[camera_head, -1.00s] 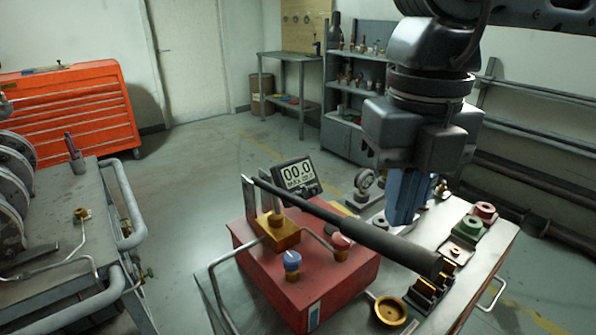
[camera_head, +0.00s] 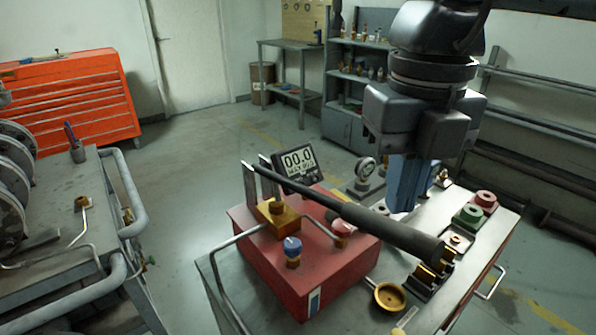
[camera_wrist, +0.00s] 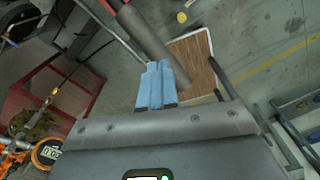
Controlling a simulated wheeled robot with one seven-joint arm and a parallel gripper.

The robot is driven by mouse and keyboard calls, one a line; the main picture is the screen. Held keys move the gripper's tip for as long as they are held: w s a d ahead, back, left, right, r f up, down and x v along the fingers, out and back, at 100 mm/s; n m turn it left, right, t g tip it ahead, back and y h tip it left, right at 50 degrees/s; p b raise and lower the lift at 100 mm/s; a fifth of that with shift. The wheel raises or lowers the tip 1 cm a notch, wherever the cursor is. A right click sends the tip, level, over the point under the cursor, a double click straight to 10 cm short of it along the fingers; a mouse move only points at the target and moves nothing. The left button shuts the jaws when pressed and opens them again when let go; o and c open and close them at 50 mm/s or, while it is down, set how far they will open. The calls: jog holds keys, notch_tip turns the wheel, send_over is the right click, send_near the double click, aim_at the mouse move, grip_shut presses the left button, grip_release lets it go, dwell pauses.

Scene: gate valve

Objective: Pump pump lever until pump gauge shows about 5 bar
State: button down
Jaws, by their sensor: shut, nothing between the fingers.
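The pump is a red box (camera_head: 330,262) with a brass block (camera_head: 278,220) on top. The long dark pump lever (camera_head: 325,203) slants from the upright plates at the left down to its thick black grip (camera_head: 400,236) at the right. The digital pump gauge (camera_head: 298,162) behind it reads 00.0, with a smaller line below. My gripper (camera_head: 402,208) points down with its blue fingers shut and empty. It is behind the grip in the head view; I cannot tell whether they touch. In the wrist view the fingers (camera_wrist: 155,68) end beside a dark bar (camera_wrist: 152,45), likely the grip.
A small dial gauge (camera_head: 366,168) and green (camera_head: 469,216) and red fittings (camera_head: 485,200) stand on the bench behind. A brass cup (camera_head: 391,297) lies in front. A second cart (camera_head: 50,210) is at left. Open floor lies beyond the bench.

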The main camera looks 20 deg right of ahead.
notch_tip(320, 180, down, 13)
jog(key=b, duration=1.4)
dwell(0.4)
notch_tip(320, 180, up, 11)
jog(key=p, duration=0.5)
jog(key=shift+r, duration=0.1)
dwell(1.7)
notch_tip(320, 180, down, 13)
jog(key=b, duration=1.2)
jog(key=shift+r, duration=0.2)
